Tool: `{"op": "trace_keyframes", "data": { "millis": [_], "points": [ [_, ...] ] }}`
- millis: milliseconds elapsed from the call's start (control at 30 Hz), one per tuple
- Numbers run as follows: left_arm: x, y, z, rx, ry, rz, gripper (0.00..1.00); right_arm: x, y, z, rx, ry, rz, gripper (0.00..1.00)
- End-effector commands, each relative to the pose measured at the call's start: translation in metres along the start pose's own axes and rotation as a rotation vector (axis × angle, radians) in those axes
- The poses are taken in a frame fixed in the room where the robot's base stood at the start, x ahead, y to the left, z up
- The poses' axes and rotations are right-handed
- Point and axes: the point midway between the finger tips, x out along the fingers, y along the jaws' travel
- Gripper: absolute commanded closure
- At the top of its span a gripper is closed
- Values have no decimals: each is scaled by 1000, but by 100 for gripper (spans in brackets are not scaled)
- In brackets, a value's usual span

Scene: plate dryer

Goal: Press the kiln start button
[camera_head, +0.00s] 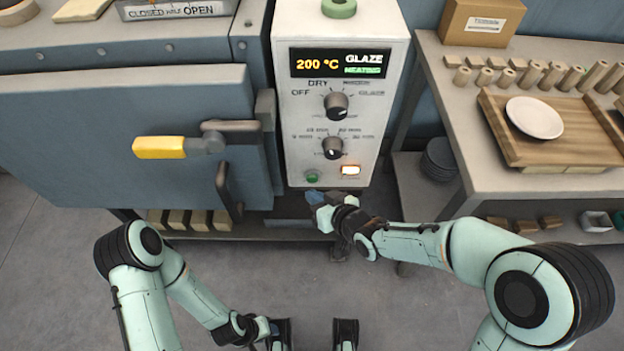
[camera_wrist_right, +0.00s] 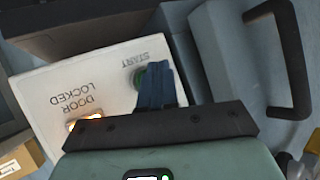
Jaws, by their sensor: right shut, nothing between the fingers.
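The kiln's white control panel (camera_head: 300,130) stands in the middle of the head view. Its green start button (camera_head: 312,177) is at the lower left of the panel. In the right wrist view the button (camera_wrist_right: 138,77), labelled START, is partly hidden behind my fingers. My right gripper (camera_head: 316,198) is shut and empty, with its fingertips just below the button in the head view; its fingers (camera_wrist_right: 160,85) overlap the button in the wrist view. I cannot tell whether they touch.
The display (camera_head: 338,64) reads 200 °C, GLAZE, HEATING. The DOOR LOCKED lamp (camera_head: 350,170) glows beside the button. Two dark knobs, upper (camera_head: 336,105) and lower (camera_head: 332,147), sit above. The kiln door (camera_head: 80,120) with a yellow-tipped handle (camera_head: 160,147) is left; a table (camera_head: 455,120) is right.

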Motion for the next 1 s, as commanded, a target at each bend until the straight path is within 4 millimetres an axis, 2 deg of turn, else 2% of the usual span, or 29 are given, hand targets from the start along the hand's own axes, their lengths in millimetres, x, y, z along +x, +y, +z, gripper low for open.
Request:
{"op": "trace_keyframes", "data": {
  "millis": [33, 400, 1000],
  "points": [
    [7, -4, 0, -9, -4, -7, 57, -3, -3, 5, 1, -1, -1, 100],
    [8, -4, 0, -11, -3, -8, 57, -26, -19, 22, 1, -1, 0, 100],
    [8, -5, 0, -13, -3, -8, 57, -28, -20, 24, 0, -1, 1, 100]
  ]
}}
